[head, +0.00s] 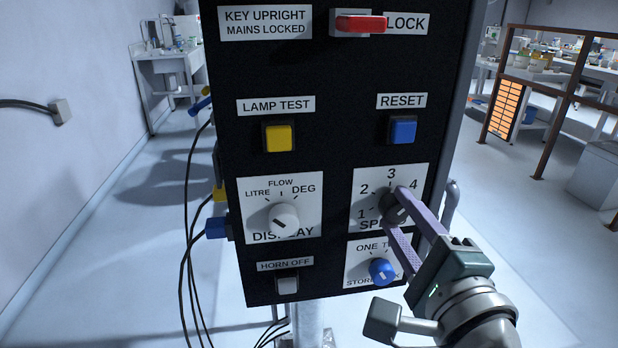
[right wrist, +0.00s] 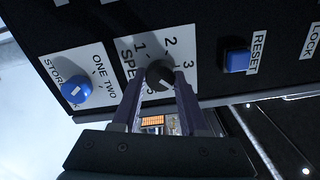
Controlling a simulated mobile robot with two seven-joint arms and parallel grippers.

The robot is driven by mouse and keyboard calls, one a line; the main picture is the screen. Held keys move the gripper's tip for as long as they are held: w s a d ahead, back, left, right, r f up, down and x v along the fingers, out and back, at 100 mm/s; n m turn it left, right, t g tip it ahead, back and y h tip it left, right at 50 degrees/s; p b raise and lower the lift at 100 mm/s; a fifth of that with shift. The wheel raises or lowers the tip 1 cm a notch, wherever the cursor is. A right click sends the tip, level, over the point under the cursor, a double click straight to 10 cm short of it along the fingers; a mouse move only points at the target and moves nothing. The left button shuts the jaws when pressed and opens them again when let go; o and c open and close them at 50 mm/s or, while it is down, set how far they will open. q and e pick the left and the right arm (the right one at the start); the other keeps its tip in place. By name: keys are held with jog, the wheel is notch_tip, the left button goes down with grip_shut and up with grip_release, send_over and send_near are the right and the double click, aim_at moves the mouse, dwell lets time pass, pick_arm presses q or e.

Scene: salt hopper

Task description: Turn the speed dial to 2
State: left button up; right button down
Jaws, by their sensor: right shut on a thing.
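The speed dial (head: 393,209) is a dark round knob on a white plate marked 1 to 4, at the lower right of the black panel. It also shows in the right wrist view (right wrist: 159,74), between the fingertips. My right gripper (head: 396,210) has one purple finger on each side of the knob and is shut on it. The fingers partly cover the plate and its lettering in the head view. I cannot tell which number the dial's mark points to. My left gripper is not in view.
Close by are the blue store knob (head: 382,271) just below, the white display dial (head: 284,217) to the left, and the blue reset button (head: 403,130) above. A yellow button (head: 279,137) and a red key switch (head: 360,24) sit higher. Cables hang at the panel's left.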

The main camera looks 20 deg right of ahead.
jog(key=n+p, duration=0.1)
jog(key=n, duration=0.4)
jog(key=shift+r+n+p, duration=0.15)
jog(key=shift+n+p, duration=0.15)
jog(key=shift+p, duration=0.1)
jog(key=n+p, duration=0.1)
jog(key=n, duration=0.4)
jog(key=shift+p, duration=0.3)
jog(key=n+p, duration=0.1)
jog(key=n, duration=0.4)
jog(key=shift+n, duration=0.4)
jog(key=shift+a+n+p, duration=0.1)
jog(key=shift+n+p, duration=0.2)
jog(key=shift+n, duration=1.9)
jog(key=shift+c, duration=2.2)
grip_release()
